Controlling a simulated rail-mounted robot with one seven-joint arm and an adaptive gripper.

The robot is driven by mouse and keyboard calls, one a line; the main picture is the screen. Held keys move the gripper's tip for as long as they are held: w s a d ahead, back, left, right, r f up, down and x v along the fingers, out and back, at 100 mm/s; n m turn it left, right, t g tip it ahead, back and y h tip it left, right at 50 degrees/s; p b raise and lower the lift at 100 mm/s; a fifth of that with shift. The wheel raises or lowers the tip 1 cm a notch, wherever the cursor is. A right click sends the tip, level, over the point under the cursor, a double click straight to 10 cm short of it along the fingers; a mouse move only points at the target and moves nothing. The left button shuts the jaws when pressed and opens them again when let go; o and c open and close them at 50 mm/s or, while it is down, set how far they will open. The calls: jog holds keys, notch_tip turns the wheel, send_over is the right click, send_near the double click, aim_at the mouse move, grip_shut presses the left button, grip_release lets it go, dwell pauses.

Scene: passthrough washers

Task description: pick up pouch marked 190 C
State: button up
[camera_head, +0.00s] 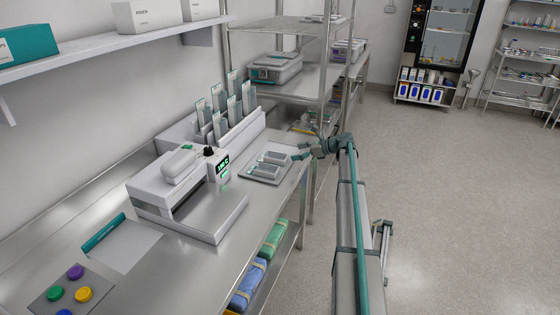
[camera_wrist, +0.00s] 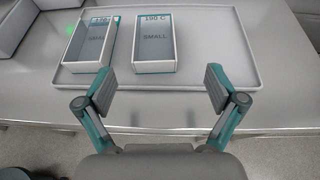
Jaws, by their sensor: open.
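Two small grey-and-white pouches marked SMALL lie side by side on a shallow grey tray (camera_wrist: 235,75). The right pouch (camera_wrist: 152,52) in the wrist view has a label that appears to read 190 C. The left pouch (camera_wrist: 84,52) has a label too small to read surely. In the head view, the pouches (camera_head: 263,171) (camera_head: 274,158) lie on the tray (camera_head: 256,178) beside the sealer. My gripper (camera_wrist: 160,88) is open and empty, just off the tray's near edge, its fingers spread wider than the right pouch. In the head view my gripper (camera_head: 303,150) is at the bench edge.
A white sealer (camera_head: 178,195) with a green display (camera_head: 223,167) stands left of the tray. A rack of upright pouches (camera_head: 222,110) stands behind it. A steel shelf post (camera_head: 311,185) rises close to my gripper. Blue and green bundles (camera_head: 248,285) lie on the lower shelf.

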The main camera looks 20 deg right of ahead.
aim_at(276, 156)
jog(key=shift+w+a+r, duration=0.25)
jog(key=shift+w+a, duration=0.1)
jog(key=shift+a, duration=0.05)
jog(key=p+x, duration=0.1)
jog(key=x, duration=0.3)
jog(key=shift+w+a, duration=0.15)
jog(key=shift+s+f+p+x, duration=0.15)
jog(key=shift+p+x, duration=0.65)
jog(key=shift+x, duration=0.7)
jog(key=shift+s+f+p+x, duration=0.15)
jog(key=shift+p+x, duration=0.6)
jog(key=shift+x, duration=0.75)
jog(key=shift+a+r, duration=0.1)
jog(key=shift+a, duration=0.1)
jog(key=c, duration=0.9)
